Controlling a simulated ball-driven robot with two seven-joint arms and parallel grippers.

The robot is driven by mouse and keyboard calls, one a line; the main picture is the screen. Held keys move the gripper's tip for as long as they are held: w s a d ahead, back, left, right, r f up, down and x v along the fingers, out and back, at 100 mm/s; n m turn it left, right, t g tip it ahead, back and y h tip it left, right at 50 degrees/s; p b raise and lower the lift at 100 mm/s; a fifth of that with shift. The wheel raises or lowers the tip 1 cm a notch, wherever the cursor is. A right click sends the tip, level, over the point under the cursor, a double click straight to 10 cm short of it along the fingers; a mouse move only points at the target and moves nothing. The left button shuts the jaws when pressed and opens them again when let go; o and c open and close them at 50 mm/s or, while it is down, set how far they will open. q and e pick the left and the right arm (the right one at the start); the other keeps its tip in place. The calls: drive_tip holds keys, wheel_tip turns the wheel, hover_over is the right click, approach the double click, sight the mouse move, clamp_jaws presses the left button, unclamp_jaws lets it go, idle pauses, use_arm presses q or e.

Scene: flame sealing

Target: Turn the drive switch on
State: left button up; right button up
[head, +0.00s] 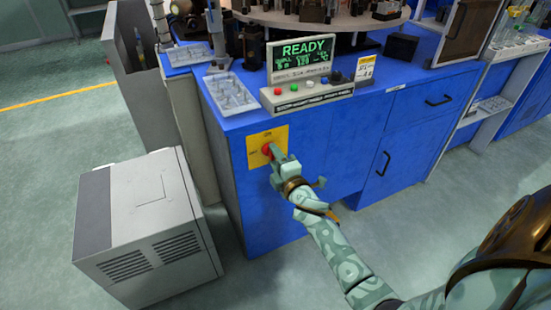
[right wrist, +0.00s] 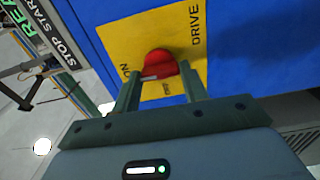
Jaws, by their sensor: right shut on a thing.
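The drive switch is a red rotary knob (head: 268,150) on a yellow plate (head: 256,141) on the blue cabinet's front. In the right wrist view the red knob (right wrist: 161,64) sits between my gripper's fingers, and the yellow plate (right wrist: 130,45) carries the words DRIVE and ON. A pale bar shows on the knob, lying toward the ON side. My right gripper (head: 275,153) is shut on the knob; in the right wrist view its two fingers (right wrist: 162,90) flank it. My left gripper is not in view.
A control panel (head: 306,93) with a READY display (head: 301,52) and coloured buttons stands on the blue cabinet (head: 330,140). A clear tray (head: 230,93) lies to its left. A grey box unit (head: 150,215) stands on the floor at left. Floor is clear between.

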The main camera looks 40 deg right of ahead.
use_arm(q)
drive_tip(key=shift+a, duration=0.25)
use_arm(e)
drive_tip(key=shift+f, duration=0.1)
drive_tip(key=o, duration=1)
drive_tip(key=shift+s, duration=0.15)
use_arm(q)
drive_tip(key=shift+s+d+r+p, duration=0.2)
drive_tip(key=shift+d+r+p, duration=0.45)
drive_tip(key=shift+p, duration=0.25)
use_arm(e)
drive_tip(key=v, duration=1.1)
drive_tip(key=shift+s+a, duration=0.15)
drive_tip(key=shift+s, duration=0.25)
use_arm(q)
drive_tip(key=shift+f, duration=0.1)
